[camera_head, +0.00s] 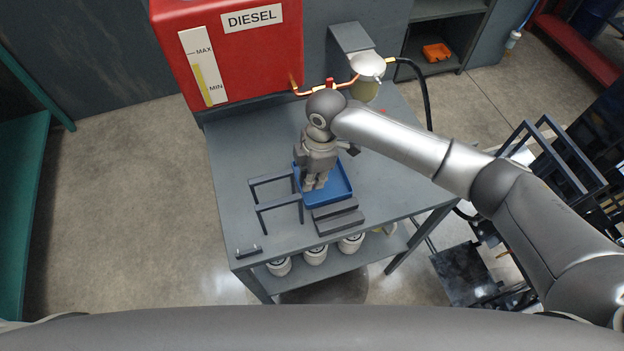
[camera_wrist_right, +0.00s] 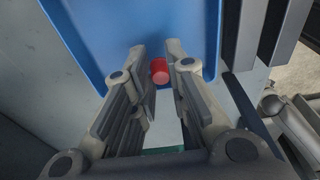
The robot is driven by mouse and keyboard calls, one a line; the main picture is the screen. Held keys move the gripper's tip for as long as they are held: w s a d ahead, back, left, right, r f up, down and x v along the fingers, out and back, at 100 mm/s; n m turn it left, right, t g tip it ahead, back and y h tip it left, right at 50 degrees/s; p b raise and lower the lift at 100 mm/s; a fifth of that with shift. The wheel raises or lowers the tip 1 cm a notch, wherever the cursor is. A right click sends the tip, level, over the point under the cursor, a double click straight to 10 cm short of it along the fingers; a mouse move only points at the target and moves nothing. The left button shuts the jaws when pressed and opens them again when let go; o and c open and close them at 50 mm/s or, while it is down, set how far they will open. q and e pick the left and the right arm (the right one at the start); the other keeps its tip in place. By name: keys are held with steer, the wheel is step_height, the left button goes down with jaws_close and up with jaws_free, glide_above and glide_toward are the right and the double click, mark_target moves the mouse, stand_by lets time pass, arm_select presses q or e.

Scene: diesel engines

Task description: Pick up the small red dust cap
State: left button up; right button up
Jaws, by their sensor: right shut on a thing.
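The small red dust cap (camera_wrist_right: 160,71) shows in the right wrist view, between the fingertips of my right gripper (camera_wrist_right: 161,65). The fingers are shut on its sides. Behind it is the blue tray (camera_wrist_right: 120,20). In the head view my right gripper (camera_head: 315,184) points down over the left part of the blue tray (camera_head: 341,182) on the grey bench. The cap is hidden by the gripper there. I cannot tell whether the cap touches the tray floor. My left gripper is not in view.
Two dark frame stands (camera_head: 278,203) stand left of the tray, and dark stepped blocks (camera_head: 337,217) lie in front of it. A red diesel tank (camera_head: 240,50) and a filter bowl (camera_head: 366,90) with copper pipe are behind. The bench's right part (camera_head: 400,190) is clear.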

steer(key=s+d+r+p, duration=0.1)
steer(key=s+d+r, duration=0.2)
steer(key=s+r, duration=0.3)
steer(key=s+d+r+p, duration=0.2)
steer(key=s+d+r, duration=0.2)
steer(key=r, duration=0.6)
steer(key=shift+s+d+r, duration=0.15)
steer(key=shift+s+d, duration=0.05)
steer(key=shift+s, duration=0.8)
